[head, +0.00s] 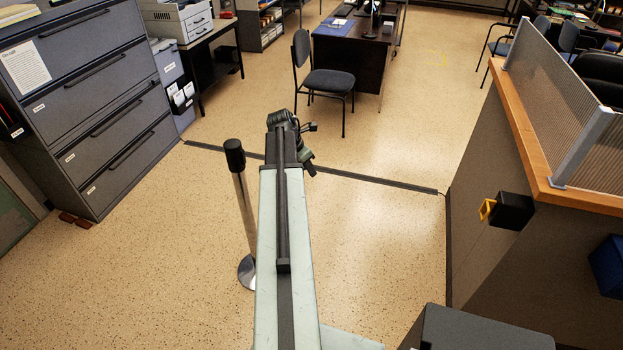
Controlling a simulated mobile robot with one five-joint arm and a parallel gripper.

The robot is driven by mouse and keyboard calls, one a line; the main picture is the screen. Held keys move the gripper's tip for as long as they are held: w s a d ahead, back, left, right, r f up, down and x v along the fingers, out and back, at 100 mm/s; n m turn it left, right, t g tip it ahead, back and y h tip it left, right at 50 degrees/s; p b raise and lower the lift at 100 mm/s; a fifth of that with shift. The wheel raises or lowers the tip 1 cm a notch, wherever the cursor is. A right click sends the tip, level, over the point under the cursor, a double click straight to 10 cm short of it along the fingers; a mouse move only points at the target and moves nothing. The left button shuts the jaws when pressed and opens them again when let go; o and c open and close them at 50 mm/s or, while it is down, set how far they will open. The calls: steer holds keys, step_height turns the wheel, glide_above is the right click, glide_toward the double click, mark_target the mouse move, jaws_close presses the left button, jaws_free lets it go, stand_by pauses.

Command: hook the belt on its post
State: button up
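The post (242,205) stands upright on the floor just left of my arm, with a black head and a round shiny base partly hidden by the arm. A black belt housing (512,210) is fixed to the side of the counter at right, with a yellow belt end (487,209) showing at its left side. No belt is stretched between housing and post. My gripper (309,128) is at the far end of my arm, right of the post's head in the picture and well away from the housing. Its fingers are small and partly hidden, so their opening is unclear.
A dark floor strip (375,179) crosses behind the post to the counter (480,180). Grey filing cabinets (95,95) stand at left. A chair (325,80) and a desk (355,50) are ahead. The floor between my arm and the counter is clear.

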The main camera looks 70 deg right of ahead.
steer(key=b+x, duration=0.4)
steer(key=x, duration=0.2)
steer(key=shift+b, duration=0.3)
jaws_close()
stand_by(0.9)
jaws_free()
